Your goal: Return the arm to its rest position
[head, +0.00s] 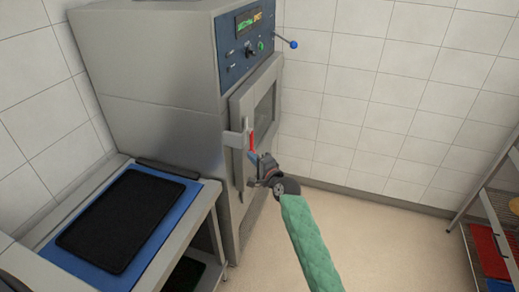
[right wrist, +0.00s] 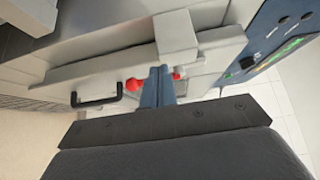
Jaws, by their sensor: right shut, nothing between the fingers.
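My right gripper (head: 256,159) is in front of the deck oven's door, close to the red-tipped door latch (head: 251,141). Its arm comes in from the bottom in a green sleeve. In the right wrist view the blue fingers (right wrist: 160,85) are together, with nothing held between them. The latch's red parts (right wrist: 132,85) show right beside the fingers; I cannot tell whether they touch. The oven door (head: 264,108) looks shut. My left gripper is not in view.
The deck oven (head: 160,90) has a control panel (head: 245,45) and a blue-knobbed lever (head: 293,44). A table at left holds a black tray (head: 120,220) on a blue mat (head: 190,190). A rack (head: 477,215) stands at right. The floor (head: 370,235) between is clear.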

